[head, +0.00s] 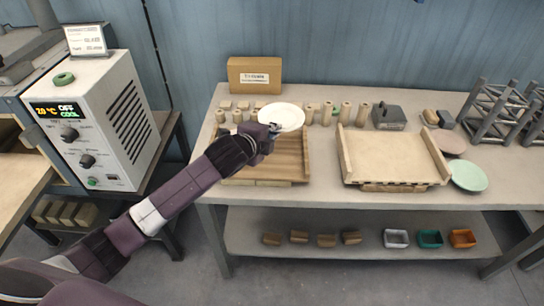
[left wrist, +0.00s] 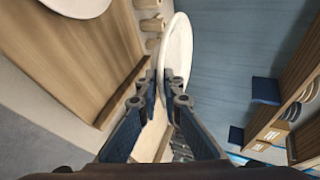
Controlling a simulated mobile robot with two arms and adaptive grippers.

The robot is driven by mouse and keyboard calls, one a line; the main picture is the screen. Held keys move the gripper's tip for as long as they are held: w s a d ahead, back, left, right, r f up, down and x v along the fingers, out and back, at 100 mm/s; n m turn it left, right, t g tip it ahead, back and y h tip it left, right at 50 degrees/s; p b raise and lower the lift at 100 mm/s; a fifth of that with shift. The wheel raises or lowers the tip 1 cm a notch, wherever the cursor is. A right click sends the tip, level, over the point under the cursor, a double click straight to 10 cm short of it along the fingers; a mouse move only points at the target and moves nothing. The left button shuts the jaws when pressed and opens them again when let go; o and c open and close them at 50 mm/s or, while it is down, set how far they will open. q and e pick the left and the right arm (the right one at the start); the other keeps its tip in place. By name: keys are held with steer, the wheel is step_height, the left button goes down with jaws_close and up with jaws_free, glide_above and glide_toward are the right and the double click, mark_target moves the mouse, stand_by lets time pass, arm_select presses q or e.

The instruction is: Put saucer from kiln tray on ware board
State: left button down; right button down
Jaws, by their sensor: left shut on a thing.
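My left gripper (head: 274,130) is shut on the rim of a white saucer (head: 286,115). It holds the saucer above the back part of a brown wooden board (head: 292,160), which looks like the ware board. In the left wrist view the fingers (left wrist: 166,88) pinch the saucer (left wrist: 178,50), which shows nearly edge-on. Another white round dish (left wrist: 78,5) shows at the top left there, over the brown board (left wrist: 60,60). A pale tray with raised side rails (head: 393,152), likely the kiln tray, is bare to the right. My right gripper is not in view.
Several small clay cylinders (head: 345,110) and a cardboard box (head: 254,75) stand behind the board. A pink plate (head: 449,142), a green plate (head: 468,176) and metal racks (head: 492,110) are at the right. A dryer control box (head: 95,120) stands left.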

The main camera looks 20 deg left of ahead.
mark_target(274, 166)
arm_select(q)
step_height(274, 166, down, 12)
steer(key=shift+r, duration=0.25)
steer(key=shift+f, duration=0.1)
steer(key=c, duration=2.4)
jaws_free()
steer(key=v, duration=1.2)
steer(key=shift+d, duration=0.1)
